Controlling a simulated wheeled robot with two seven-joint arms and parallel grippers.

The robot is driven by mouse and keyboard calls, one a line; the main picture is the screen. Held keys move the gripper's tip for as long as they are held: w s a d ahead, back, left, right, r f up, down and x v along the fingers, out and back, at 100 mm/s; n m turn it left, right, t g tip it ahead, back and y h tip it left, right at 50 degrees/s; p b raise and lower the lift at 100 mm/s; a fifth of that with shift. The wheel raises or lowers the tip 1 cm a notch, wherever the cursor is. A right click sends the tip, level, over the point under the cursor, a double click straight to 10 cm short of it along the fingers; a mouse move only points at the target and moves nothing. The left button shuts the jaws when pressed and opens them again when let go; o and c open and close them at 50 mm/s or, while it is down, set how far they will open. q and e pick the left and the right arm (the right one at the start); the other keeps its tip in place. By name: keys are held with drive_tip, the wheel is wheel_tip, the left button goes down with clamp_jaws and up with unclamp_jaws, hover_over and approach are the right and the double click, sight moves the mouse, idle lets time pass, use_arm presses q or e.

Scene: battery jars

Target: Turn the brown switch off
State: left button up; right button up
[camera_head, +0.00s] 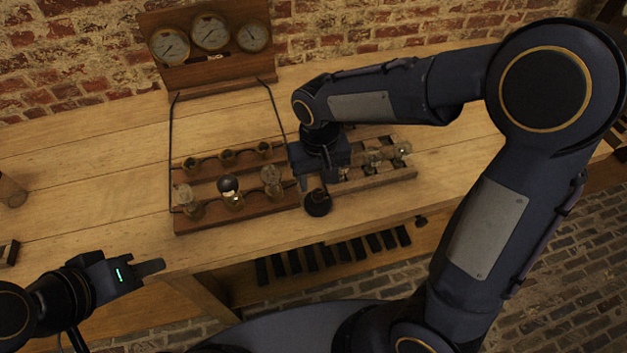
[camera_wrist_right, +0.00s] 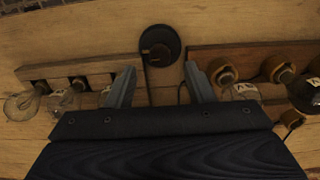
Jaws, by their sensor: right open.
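The switch (camera_head: 318,206) is a dark round base with a small brown lever on top, at the front of the bench in the head view. It also shows in the right wrist view (camera_wrist_right: 162,46), just beyond the gap between my fingertips. My right gripper (camera_head: 320,180) is open and empty, pointing down close above the switch and partly hiding it. Its two separated fingers also show in the right wrist view (camera_wrist_right: 160,80). I cannot tell whether a finger touches the lever. My left gripper (camera_head: 152,268) is off the bench's front edge, far from the switch; its jaw opening is unclear.
A wooden rack (camera_head: 240,216) with jars and bulbs stands left of the switch, another rack (camera_head: 388,178) right of it. A gauge board (camera_head: 182,79) stands behind, with wires running down. Dark bars (camera_head: 310,257) line a lower shelf. The bench's left side is mostly clear.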

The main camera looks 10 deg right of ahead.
sight(318, 192)
drive_tip(key=shift+w+f, duration=0.1)
drive_tip(key=shift+f, duration=2.15)
drive_tip(key=c, duration=1)
